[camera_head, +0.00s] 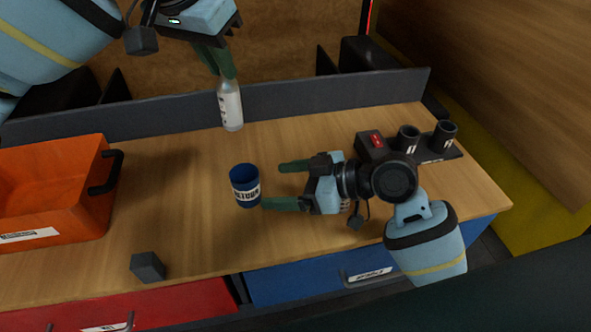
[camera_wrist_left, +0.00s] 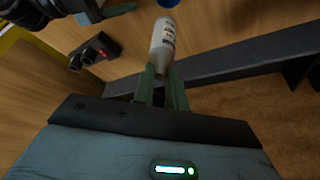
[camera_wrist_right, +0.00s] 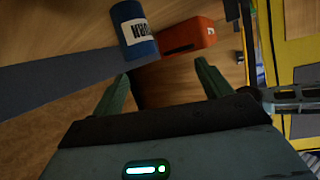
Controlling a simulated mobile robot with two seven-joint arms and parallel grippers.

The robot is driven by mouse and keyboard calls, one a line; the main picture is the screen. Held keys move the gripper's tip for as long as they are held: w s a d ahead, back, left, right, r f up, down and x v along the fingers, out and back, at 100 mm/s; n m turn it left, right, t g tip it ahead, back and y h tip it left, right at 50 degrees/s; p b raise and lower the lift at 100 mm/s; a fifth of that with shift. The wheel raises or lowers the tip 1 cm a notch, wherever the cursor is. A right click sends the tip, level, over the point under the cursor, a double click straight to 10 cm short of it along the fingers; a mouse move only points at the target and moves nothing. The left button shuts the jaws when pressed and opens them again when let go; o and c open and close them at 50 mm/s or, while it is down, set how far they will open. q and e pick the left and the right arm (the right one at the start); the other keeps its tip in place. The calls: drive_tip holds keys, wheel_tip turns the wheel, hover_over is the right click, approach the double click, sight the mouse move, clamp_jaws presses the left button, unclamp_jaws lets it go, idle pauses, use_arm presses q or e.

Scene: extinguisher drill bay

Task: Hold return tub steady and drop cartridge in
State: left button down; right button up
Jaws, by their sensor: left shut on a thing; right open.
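The return tub is a blue cup (camera_head: 243,180) with a white label, upright on the wooden table; it also shows in the right wrist view (camera_wrist_right: 128,15). The cartridge is a white bottle (camera_head: 230,108) with dark lettering, also in the left wrist view (camera_wrist_left: 162,40). My left gripper (camera_head: 226,74) is shut on the cartridge's top end and holds it nearly upright behind the tub, slightly left of it. My right gripper (camera_head: 273,184) is open to the right of the tub, fingers pointing left. Its nearer fingertip is close to the tub's lower right side; contact is unclear.
An orange bin (camera_head: 95,190) with a black handle stands at the left. A small grey block (camera_head: 148,266) lies near the front edge. A dark holder (camera_head: 440,157) with black cups and a red switch stands at the right rear. A grey rail (camera_head: 300,104) borders the table's back.

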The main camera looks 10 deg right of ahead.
sight(234, 178)
drive_tip(key=shift+n, duration=0.4)
drive_tip(key=shift+w+a+f, duration=0.75)
drive_tip(key=shift+w+a, duration=0.45)
drive_tip(key=shift+w, duration=0.1)
drive_tip(key=shift+w+a+f, duration=0.75)
drive_tip(key=shift+w+a, duration=0.45)
drive_tip(key=shift+w, duration=0.05)
drive_tip(key=shift+w+a+f, duration=0.75)
drive_tip(key=shift+w+a, duration=0.45)
drive_tip(key=shift+w, duration=0.1)
